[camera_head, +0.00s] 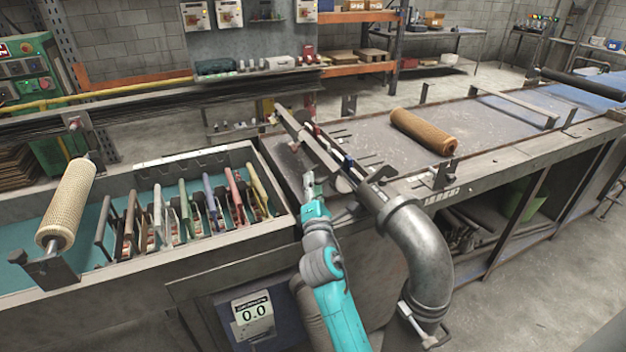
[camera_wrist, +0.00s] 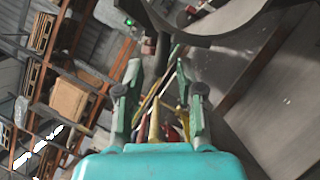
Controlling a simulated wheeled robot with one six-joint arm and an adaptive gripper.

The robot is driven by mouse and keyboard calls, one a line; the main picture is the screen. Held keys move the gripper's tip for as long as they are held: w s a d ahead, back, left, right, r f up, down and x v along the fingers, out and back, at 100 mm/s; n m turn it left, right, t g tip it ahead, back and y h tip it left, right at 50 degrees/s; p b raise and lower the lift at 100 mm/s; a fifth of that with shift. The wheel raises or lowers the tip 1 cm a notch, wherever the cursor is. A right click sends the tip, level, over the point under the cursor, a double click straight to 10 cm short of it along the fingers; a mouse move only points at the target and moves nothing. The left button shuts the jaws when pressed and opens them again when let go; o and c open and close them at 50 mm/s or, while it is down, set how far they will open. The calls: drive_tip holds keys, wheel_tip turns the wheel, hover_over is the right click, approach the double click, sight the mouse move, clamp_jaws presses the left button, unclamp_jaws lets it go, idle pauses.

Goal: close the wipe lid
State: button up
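My gripper (camera_head: 311,188) is at the left of the big grey bent pipe (camera_head: 428,250), above the near left end of the long metal table. In the wrist view its two fingers (camera_wrist: 158,97) stand apart with a gap between them, and nothing is seen held. A long grey bar (camera_head: 308,142) slants just beyond my gripper, with thin coloured pieces beside it, and leads toward the pipe's mouth. It may be the wipe lid, but I cannot tell for sure, nor how far it is open. Thin yellow and red pieces show beyond the fingers in the wrist view.
A brown mesh tube (camera_head: 424,131) lies on the long table (camera_head: 500,125). Left is a trough (camera_head: 110,180) with several coloured upright plates and a pale mesh roll (camera_head: 67,205) on a bracket. In the wrist view, a large curved grey rim (camera_wrist: 205,38) is close above the fingers.

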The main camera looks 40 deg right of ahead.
drive_tip(key=shift+x, duration=1.15)
clamp_jaws()
